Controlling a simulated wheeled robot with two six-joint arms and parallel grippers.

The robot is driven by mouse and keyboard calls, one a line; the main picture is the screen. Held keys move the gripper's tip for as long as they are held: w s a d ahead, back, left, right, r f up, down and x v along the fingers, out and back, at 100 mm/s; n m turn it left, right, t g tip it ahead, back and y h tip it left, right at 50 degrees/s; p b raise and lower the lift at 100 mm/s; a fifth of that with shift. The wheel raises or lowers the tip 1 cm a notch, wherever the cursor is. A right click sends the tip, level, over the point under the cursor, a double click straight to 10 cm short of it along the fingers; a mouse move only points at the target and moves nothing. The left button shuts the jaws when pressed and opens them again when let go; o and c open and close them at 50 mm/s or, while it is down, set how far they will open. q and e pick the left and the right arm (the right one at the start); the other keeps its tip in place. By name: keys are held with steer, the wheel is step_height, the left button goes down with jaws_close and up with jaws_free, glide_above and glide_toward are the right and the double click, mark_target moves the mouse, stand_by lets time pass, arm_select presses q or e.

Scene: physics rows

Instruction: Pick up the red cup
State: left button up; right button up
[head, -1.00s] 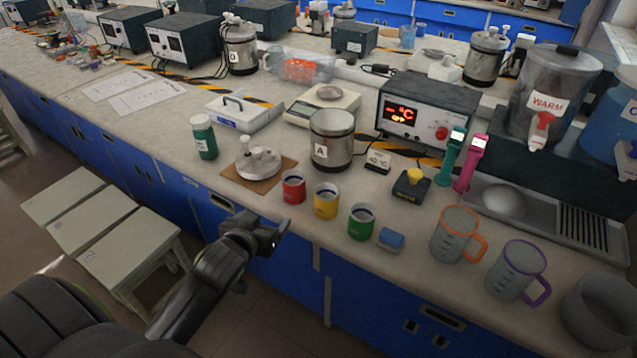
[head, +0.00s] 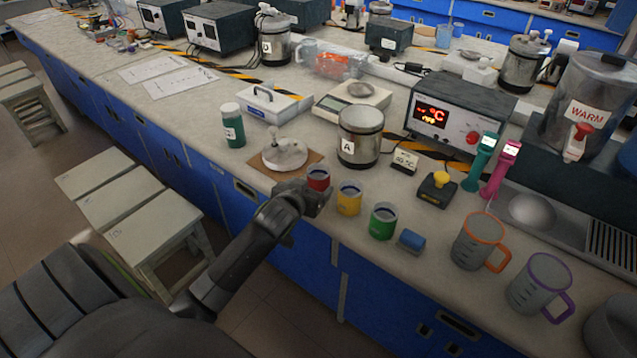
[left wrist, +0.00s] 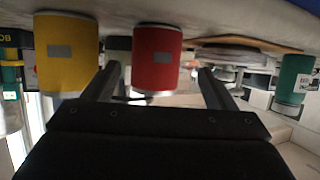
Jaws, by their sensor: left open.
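The red cup (head: 318,179) stands upright on the bench near its front edge, and my left gripper partly covers it in the head view. My left gripper (head: 318,200) is open, just in front of the cup. In the left wrist view, which is upside down, the red cup (left wrist: 157,58) shows beyond and between the two open fingers (left wrist: 160,85). I cannot tell whether the fingers reach around its sides. My right gripper is not in view.
A metal lid (head: 285,155) on a brown board lies to the left. A metal pot (head: 360,137) stands behind.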

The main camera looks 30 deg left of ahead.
mark_target(315, 184)
arm_select(q)
steer(key=shift+d+x, duration=0.15)
steer(key=shift+x, duration=1.2)
steer(key=shift+d+x, duration=0.1)
steer(key=shift+x, duration=1.25)
steer(key=shift+w+r, duration=0.15)
steer(key=shift+c, duration=0.2)
steer(key=c, duration=1)
steer(key=shift+c, duration=0.2)
